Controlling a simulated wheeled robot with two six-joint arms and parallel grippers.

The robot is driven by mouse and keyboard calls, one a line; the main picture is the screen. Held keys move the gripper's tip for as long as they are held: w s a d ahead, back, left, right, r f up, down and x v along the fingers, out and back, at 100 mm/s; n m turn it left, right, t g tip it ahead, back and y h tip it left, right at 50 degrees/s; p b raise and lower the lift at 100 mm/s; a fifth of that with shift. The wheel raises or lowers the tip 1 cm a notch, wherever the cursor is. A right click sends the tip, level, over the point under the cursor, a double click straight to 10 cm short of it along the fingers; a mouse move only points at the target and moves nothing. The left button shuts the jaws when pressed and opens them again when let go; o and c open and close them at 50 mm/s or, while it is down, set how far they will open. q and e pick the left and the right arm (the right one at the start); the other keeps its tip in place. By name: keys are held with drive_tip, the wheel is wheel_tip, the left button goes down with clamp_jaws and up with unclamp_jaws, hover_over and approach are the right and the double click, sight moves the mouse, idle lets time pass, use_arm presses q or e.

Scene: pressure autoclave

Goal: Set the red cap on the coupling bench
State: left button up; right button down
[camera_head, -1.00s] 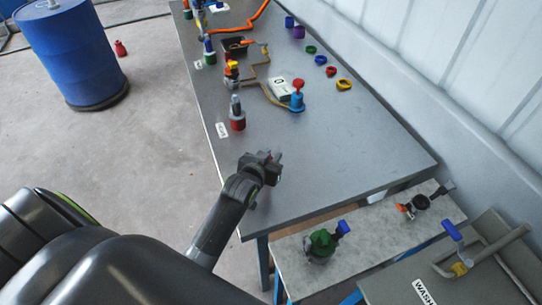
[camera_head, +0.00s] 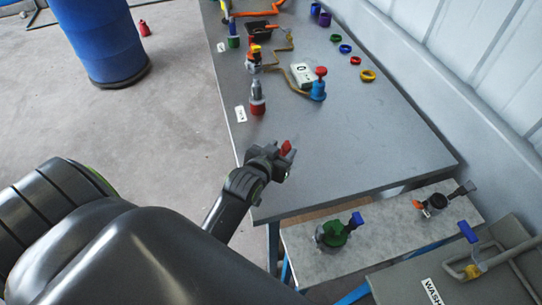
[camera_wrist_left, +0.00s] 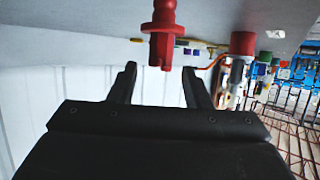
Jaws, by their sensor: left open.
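The red cap (camera_head: 287,147) shows just beyond the fingertips of my left gripper (camera_head: 277,158), over the near end of the grey coupling bench (camera_head: 350,150). In the left wrist view the cap (camera_wrist_left: 161,30) has a flange and a narrower end, and is cut by the top edge. It lies in line with the gap between my left fingers (camera_wrist_left: 160,80), which are apart with clear space between them. The cap's far end is out of that view, so I cannot tell how it meets the bench. My right gripper is not in view.
A grey coupling with a red base (camera_head: 257,105) and a blue one with a red top (camera_head: 318,85) stand farther back. Coloured rings (camera_head: 367,75) lie along the right side. A lower side table (camera_head: 390,230) holds a green fitting (camera_head: 332,233). The bench's right middle is clear.

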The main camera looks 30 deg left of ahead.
use_arm(q)
drive_tip(key=v, duration=0.6)
drive_tip(key=shift+s+b, duration=0.3)
drive_tip(key=shift+b, duration=0.05)
drive_tip(key=shift+r, duration=0.15)
